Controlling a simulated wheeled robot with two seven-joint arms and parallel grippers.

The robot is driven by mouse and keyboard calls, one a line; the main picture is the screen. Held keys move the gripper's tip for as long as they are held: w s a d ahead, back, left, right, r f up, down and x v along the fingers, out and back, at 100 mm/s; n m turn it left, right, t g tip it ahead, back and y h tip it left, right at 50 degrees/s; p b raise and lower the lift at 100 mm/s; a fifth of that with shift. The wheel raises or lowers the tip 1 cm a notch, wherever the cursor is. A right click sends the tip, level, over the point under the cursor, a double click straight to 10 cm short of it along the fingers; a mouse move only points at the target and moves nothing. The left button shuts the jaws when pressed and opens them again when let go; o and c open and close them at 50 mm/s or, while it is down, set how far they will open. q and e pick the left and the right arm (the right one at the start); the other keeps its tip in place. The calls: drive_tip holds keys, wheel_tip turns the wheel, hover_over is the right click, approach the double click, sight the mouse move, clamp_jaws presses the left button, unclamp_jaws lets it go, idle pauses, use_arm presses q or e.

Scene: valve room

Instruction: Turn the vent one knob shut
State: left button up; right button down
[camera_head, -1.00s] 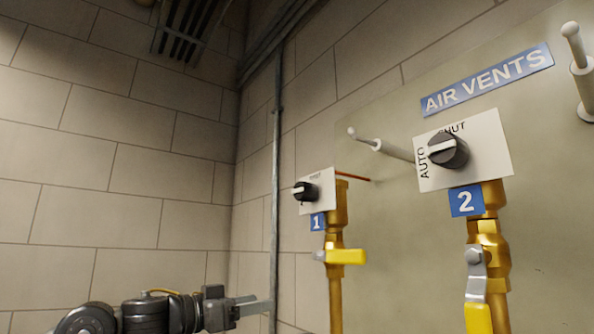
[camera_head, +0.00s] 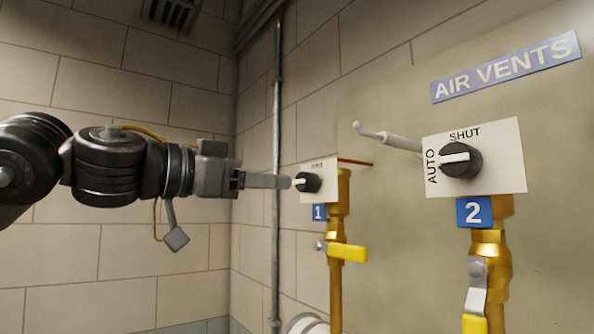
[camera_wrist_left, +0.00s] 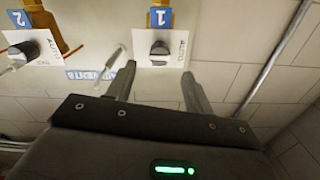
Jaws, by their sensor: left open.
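The vent one knob (camera_head: 308,182) is a small black dial with a white bar, on a white plate (camera_head: 326,170) above the blue "1" label (camera_head: 319,212). Its bar looks level, toward the plate's left side; the small lettering there is hard to read. My left gripper (camera_head: 290,182) is at the knob's left, fingertips close to it. In the left wrist view, which is upside down, the knob (camera_wrist_left: 160,48) lies between and just beyond the two spread fingers (camera_wrist_left: 158,80). The gripper is open and empty; I cannot tell whether it touches the knob. My right gripper is not in view.
The vent two knob (camera_head: 461,160) sits on a larger AUTO/SHUT plate to the right. A grey lever (camera_head: 388,137) sticks out between the plates. A yellow valve handle (camera_head: 347,253) is below vent one. A vertical conduit (camera_head: 276,200) runs behind my left gripper.

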sight(299, 182)
use_arm(q)
drive_tip(key=p+x, duration=0.2)
drive_tip(key=x, duration=0.4)
drive_tip(key=shift+r+p, duration=0.15)
drive_tip(key=shift+p, duration=0.25)
drive_tip(key=shift+w+d, duration=0.25)
drive_tip(key=shift+d, duration=0.1)
drive_tip(key=c, duration=1)
drive_tip(key=shift+o, duration=0.2)
drive_tip(key=shift+f, duration=0.2)
